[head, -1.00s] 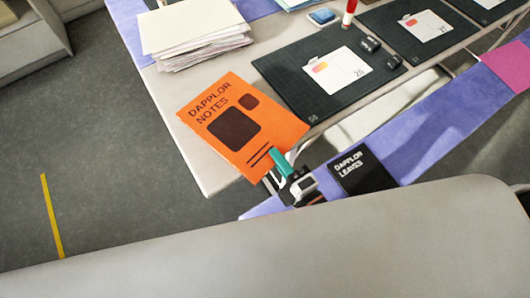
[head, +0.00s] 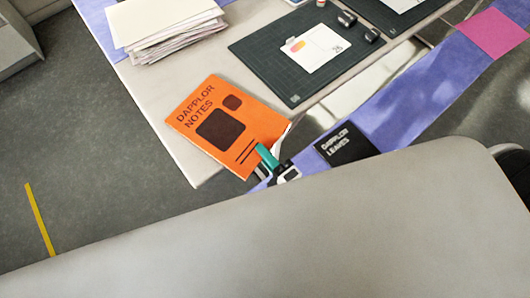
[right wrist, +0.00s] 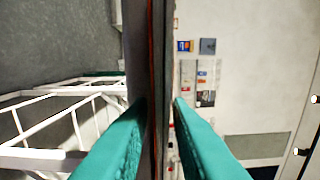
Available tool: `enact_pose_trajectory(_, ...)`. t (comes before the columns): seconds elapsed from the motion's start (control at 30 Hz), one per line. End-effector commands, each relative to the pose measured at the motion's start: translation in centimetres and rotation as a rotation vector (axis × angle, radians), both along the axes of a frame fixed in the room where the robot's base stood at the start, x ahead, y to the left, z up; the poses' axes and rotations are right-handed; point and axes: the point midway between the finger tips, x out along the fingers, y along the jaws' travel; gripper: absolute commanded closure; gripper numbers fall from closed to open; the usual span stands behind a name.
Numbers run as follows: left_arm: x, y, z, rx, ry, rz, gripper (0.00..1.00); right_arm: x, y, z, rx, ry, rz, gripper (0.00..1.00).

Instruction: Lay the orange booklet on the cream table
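The orange booklet (head: 205,105), marked "DAPPLOR NOTES", shows its front cover in the head view, over the near left corner of the cream table (head: 148,90). Its lower end reaches past the table's near edge. I cannot tell whether it touches the tabletop. My right gripper (head: 263,154), with teal fingers, is shut on the booklet's lower right end. In the right wrist view the booklet (right wrist: 155,80) appears edge-on between the two fingers (right wrist: 157,115). My left gripper is not in view.
A paper stack (head: 160,30) lies at the table's far left. A dark mat (head: 260,55) with a card (head: 315,48) lies right of the booklet, with another mat beyond. A black booklet (head: 345,145), "DAPPLOR LEAVES", lies on a purple strip (head: 425,95).

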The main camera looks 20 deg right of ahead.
Motion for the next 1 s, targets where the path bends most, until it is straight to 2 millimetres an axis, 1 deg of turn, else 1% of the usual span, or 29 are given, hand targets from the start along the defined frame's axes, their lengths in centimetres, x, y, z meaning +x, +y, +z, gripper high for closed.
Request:
enact_pose_trajectory(0.03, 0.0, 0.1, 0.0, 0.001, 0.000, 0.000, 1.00, 0.0, 0.0, 0.0, 0.000, 0.000, 0.000, 0.73)
enact_pose_trajectory(0.07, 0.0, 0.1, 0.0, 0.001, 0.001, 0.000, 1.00, 0.0, 0.0, 0.0, 0.000, 0.000, 0.000, 0.71)
enact_pose_trajectory(0.37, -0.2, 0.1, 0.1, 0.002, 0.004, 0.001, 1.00, 0.0, 0.0, 0.3, 0.000, 0.000, 0.000, 0.71)
enact_pose_trajectory(0.47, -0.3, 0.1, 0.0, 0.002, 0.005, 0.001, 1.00, -0.7, -0.3, 0.2, 0.000, 0.003, 0.000, 0.71)
enact_pose_trajectory(0.57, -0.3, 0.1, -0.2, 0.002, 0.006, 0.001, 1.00, -2.4, -0.9, 0.1, -0.002, 0.005, 0.000, 0.71)
enact_pose_trajectory(0.8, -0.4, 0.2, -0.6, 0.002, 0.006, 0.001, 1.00, -7.3, -2.6, 0.0, -0.002, 0.006, 0.000, 0.71)
enact_pose_trajectory(0.9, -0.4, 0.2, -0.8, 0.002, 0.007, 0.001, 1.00, -9.0, -3.3, 0.1, 0.000, 0.004, 0.000, 0.71)
enact_pose_trajectory(1.0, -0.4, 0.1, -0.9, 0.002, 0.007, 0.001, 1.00, -10.2, -3.7, 0.1, 0.000, 0.002, 0.000, 0.71)
